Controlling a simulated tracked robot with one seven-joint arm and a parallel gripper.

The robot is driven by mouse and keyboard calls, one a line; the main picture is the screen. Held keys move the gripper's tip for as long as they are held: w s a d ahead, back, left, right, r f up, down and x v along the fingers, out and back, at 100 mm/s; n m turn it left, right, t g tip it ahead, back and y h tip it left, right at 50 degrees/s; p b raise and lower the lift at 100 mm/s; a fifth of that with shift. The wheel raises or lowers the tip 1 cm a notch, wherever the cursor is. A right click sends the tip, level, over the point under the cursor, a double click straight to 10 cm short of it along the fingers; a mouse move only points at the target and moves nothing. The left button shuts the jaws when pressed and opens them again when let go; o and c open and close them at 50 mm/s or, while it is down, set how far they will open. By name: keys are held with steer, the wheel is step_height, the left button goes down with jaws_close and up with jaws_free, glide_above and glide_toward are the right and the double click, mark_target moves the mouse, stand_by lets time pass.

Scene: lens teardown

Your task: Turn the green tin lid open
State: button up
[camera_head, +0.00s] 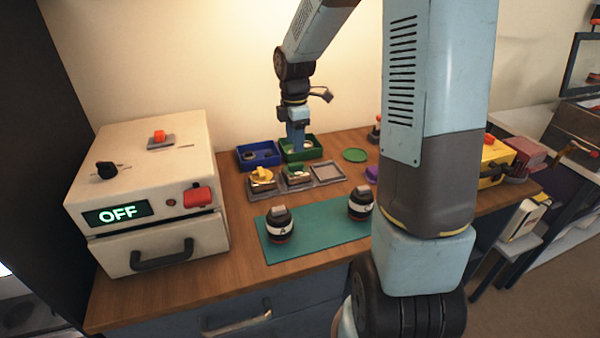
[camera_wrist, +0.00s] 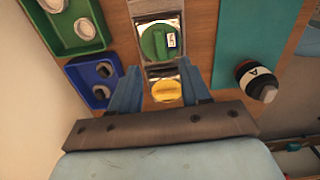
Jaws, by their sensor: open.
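The green tin lid (camera_wrist: 158,41) is round with a raised grip bar and a white label, in the wrist view. It sits on a tin in the middle square of a grey metal tray. In the head view this tin (camera_head: 297,176) stands right of the yellow-lidded tin (camera_head: 262,179). My gripper (camera_wrist: 157,68) is open and empty, pointing down above the tray. In the wrist view, the green lid shows just beyond the fingertips, and the yellow lid (camera_wrist: 166,91) shows between the fingers. I cannot tell the gripper's height above the lids.
Blue (camera_head: 246,160) and green (camera_head: 314,152) bins stand behind the tray. The tray's right square (camera_head: 328,172) is empty. A flat green disc (camera_head: 355,155) lies farther right. Two dark lenses (camera_head: 280,223) stand on a teal mat (camera_head: 318,232) in front. A white machine (camera_head: 150,195) reading OFF stands left.

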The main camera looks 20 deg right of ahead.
steer(key=shift+r, duration=2.45)
steer(key=s+r+m+t, duration=0.2)
steer(key=s+r+m, duration=0.4)
steer(key=s+m, duration=0.3)
steer(key=s+r+m+t, duration=0.3)
steer(key=s+r+m, duration=0.4)
steer(key=s, duration=1)
steer(key=m, duration=0.2)
steer(key=shift+d+m+t, duration=0.2)
steer(key=shift+m+t, duration=0.1)
